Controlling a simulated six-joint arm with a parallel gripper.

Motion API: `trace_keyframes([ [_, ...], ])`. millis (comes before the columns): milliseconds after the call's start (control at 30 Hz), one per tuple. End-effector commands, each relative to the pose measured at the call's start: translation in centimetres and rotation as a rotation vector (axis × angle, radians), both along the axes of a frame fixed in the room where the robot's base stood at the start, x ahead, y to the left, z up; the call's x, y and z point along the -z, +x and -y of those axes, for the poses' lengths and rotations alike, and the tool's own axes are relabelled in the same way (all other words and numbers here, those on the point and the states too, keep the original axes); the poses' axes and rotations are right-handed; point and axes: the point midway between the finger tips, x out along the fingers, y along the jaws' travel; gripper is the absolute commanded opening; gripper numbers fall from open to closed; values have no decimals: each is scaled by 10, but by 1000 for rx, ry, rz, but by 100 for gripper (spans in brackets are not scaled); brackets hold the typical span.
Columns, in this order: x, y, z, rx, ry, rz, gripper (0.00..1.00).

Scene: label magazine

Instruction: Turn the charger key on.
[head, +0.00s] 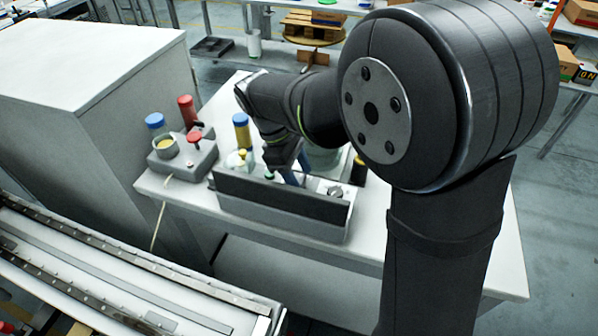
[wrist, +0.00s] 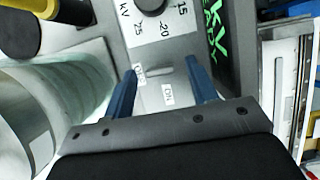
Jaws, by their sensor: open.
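The charger (head: 280,222) is a grey box with a dark upright panel on the white table in the head view. In the wrist view its grey top face (wrist: 180,52) carries a small pale key lever (wrist: 158,71). An OFF label (wrist: 139,70) lies at the lever's left and an ON label (wrist: 168,94) just below it. My gripper (wrist: 160,67) has two blue fingers, open, one on each side of the key, with a gap to it. In the head view my arm mostly hides the gripper and the key.
A round black kV dial (wrist: 150,5) sits beyond the key. A glass cylinder (wrist: 70,105) stands close on the left, and a dark panel with green lettering (wrist: 218,40) on the right. A grey station with a red knob (head: 193,140) stands left of the charger.

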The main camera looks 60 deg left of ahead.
Motion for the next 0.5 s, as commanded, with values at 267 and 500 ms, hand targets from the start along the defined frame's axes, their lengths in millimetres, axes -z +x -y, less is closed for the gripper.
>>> trace_keyframes([
  [267,0,0,0,0,-1,-1,23],
  [500,0,0,0,4,-1,0,8],
])
